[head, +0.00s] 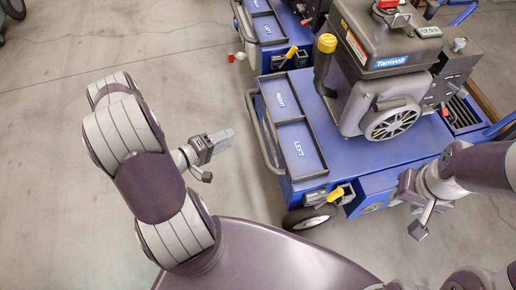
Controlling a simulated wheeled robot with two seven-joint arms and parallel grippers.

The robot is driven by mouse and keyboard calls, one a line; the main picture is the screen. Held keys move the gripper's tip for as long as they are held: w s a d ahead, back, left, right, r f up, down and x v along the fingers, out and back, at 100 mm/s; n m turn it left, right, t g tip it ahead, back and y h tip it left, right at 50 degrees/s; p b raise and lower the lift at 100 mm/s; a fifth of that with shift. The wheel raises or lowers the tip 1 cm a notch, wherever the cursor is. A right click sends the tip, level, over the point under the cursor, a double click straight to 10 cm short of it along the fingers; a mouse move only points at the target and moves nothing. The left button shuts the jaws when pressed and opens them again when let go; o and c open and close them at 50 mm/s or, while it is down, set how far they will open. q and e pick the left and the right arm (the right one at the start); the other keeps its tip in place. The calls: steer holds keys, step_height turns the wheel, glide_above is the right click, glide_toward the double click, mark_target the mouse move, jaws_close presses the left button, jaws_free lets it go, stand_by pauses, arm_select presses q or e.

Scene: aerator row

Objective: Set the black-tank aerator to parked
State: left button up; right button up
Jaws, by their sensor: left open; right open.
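The nearest aerator (425,140) is a blue machine with a dark grey to black tank (370,30) labelled "Tamvolt" at upper right. A yellow-topped black lever (326,44) stands up beside its engine. A yellow handle (336,194) sits low on its front side, near the wheel. My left gripper (228,138) is open and empty, over bare floor left of the machine. My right gripper (416,231) is open and empty in front of the machine's near side, right of the yellow handle. Neither gripper touches a lever or handle.
Two trays on the deck are marked RIGHT (281,98) and LEFT (300,149). A black rail (264,135) runs along the left edge. A second blue machine (268,28) with a yellow handle (291,52) stands behind. The concrete floor (180,50) at left is clear.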

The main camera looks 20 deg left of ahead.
mark_target(258, 128)
arm_select(q)
steer(key=shift+t, duration=0.3)
steer(key=b+x, duration=0.2)
steer(key=x, duration=0.1)
steer(key=b+x, duration=0.2)
steer(key=x, duration=0.2)
steer(key=d+f+b+x, duration=0.1)
steer(key=b+x, duration=0.1)
steer(key=x, duration=0.2)
steer(key=shift+s, duration=0.2)
steer(key=shift+w+d+n, duration=0.25)
steer(key=shift+w+n, duration=0.05)
steer(key=shift+w, duration=0.1)
steer(key=shift+r, duration=0.1)
arm_select(e)
step_height(258, 128, down, 8)
steer(key=shift+r, duration=0.25)
arm_select(q)
steer(key=shift+c, duration=0.4)
jaws_close()
